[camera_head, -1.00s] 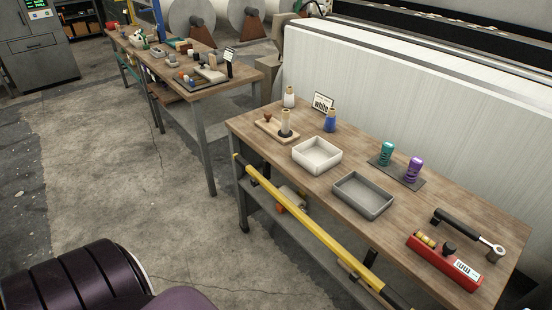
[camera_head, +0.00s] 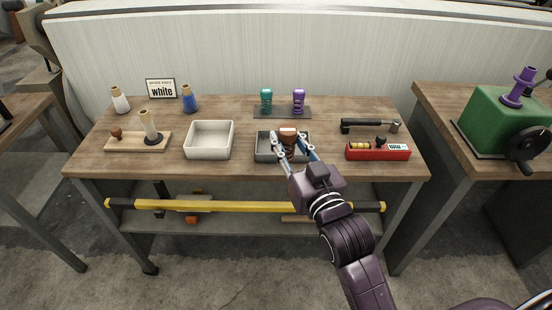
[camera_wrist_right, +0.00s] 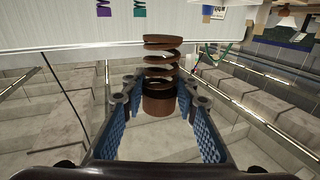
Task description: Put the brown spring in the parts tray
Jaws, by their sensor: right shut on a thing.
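The brown spring (camera_head: 288,136) is upright between the fingers of my right gripper (camera_head: 293,145). In the right wrist view the brown spring (camera_wrist_right: 160,62) has dark open coils above a solid brown base, with the blue finger pads on both sides of the base. In the head view the spring and gripper overlap the grey tray (camera_head: 262,156), so part of that tray is hidden; I cannot tell how high the spring is above its floor. An empty white tray (camera_head: 210,153) stands to its left. My left gripper is not in view.
A green spring (camera_head: 266,101) and a purple spring (camera_head: 298,102) stand on a dark mat behind the grey tray. A wooden board (camera_head: 125,143) and yarn cones are at left.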

